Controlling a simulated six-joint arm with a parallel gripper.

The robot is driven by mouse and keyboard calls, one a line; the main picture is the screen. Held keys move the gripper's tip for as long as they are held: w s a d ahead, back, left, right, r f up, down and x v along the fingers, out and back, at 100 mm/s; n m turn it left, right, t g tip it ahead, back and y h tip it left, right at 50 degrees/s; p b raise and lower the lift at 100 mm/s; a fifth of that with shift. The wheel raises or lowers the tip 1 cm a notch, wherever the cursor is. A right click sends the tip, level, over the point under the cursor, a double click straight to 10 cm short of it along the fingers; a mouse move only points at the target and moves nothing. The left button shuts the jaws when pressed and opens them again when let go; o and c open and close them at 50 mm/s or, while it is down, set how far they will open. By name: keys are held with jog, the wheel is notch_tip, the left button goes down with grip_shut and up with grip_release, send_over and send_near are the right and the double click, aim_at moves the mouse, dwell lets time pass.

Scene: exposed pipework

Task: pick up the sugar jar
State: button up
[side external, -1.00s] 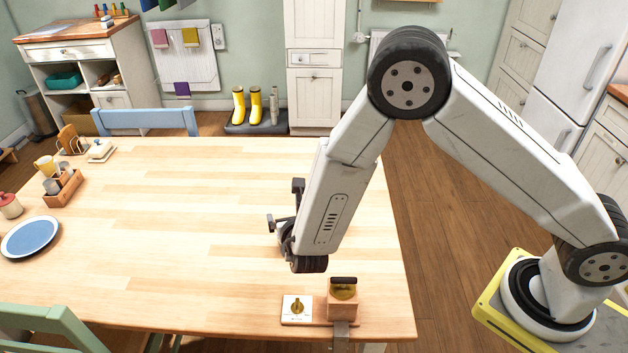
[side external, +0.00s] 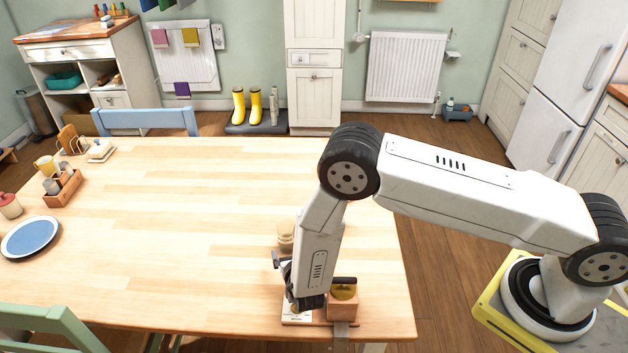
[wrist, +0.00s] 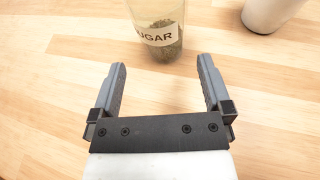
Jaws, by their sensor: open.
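The sugar jar (wrist: 165,38) shows at the top of the wrist view. It is clear, with a white label reading "UGAR" and greyish, grainy contents, and its top is cut off by the frame. My gripper (wrist: 161,64) is open and empty, its two fingertips just short of the jar and on either side of its line. In the side view a pale glass jar (side external: 286,232) stands on the table, partly behind my arm. It looks like the same jar, but its label cannot be read there. My gripper (side external: 279,262) is low over the table near it.
A white rounded object (wrist: 265,12) stands right of the jar in the wrist view. A wooden block with a dark-handled top (side external: 343,303) is beside my wrist at the table's front edge. A blue plate (side external: 30,238) and a wooden caddy (side external: 64,190) are far left. The table's middle is clear.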

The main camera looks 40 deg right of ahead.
aim_at(288, 240)
jog(key=shift+x, duration=3.55)
jog(key=shift+s+d, duration=0.1)
jog(key=shift+d, duration=0.05)
jog(key=c, duration=1.3)
jog(key=shift+r, duration=1.1)
jog(key=s+r, duration=0.3)
jog(key=s, duration=0.1)
jog(key=s+d+r, duration=0.1)
jog(key=s+r, duration=0.3)
jog(key=s, duration=0.1)
jog(key=s+r, duration=0.3)
jog(key=s, duration=0.2)
jog(key=shift+d+r, duration=0.35)
jog(key=shift+w, duration=0.1)
